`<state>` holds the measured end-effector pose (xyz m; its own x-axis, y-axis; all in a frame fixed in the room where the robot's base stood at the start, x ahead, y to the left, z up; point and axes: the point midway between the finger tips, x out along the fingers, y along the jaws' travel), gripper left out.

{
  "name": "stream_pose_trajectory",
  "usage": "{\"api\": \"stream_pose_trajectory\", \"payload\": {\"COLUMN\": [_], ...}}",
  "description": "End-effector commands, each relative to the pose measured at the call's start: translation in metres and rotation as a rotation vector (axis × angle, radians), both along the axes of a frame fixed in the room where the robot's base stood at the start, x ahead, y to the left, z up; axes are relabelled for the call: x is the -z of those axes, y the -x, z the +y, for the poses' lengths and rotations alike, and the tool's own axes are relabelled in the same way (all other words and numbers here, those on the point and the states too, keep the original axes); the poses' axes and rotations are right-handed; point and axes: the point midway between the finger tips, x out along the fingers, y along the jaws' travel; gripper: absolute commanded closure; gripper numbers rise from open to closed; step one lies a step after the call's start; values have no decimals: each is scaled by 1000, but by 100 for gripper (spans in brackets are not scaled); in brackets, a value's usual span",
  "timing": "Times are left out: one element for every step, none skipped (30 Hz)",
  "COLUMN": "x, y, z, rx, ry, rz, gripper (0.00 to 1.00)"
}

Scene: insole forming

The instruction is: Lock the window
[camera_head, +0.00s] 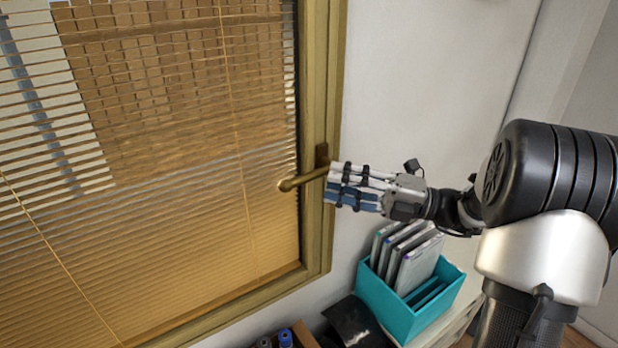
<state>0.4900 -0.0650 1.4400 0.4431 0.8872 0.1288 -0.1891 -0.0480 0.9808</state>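The window (318,80) has a yellow-brown frame and stands on the left, with slatted blinds over its pane. Its brass lever handle (302,179) is mounted on the right side of the frame. The lever points left, nearly level and tilted slightly down at its free end. My gripper (329,183) reaches in from the right, its fingertips at the mount end of the lever. They overlap the frame's edge in this view. I cannot tell whether they touch the handle. The fingers lie close together in the picture, and any gap between them is unclear.
A teal box (400,316) holding several upright cases (418,262) stands below my gripper. A dark object (352,322) lies left of it, and blue-capped items (286,338) show at the bottom edge. The white wall (430,80) above my arm is clear.

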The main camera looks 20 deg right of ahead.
Motion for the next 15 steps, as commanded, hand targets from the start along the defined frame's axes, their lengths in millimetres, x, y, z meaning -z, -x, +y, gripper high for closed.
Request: {"api": "stream_pose_trajectory", "payload": {"x": [-2,-2,-3,-4,-5,-5,-6,-6,-7,-8,-8,-8,-8,-8,-8], "y": [-4,-7,-11,-13,-15,-18,-20,-21,-23,-25,-26,-27,-28,-28,-29], "z": [12,17,24,28,33,38,42,45,49,51,53,55,57,57,58], "rx": [-5,-6,-4,-5,-5,-3,-4,-4,-3,-2,-2,-1,-1,-1,-1], "ry": [0,0,0,1,0,0,1,1,1,0,1,1,1,1,1], "rz": [-1,-1,-2,-2,-1,-1,-1,-1,-1,-1,-1,-1,-1,-1,-1], "gripper": [65,65,65,65,65,65,65,65,65,65,65,65,65,65,65]}}
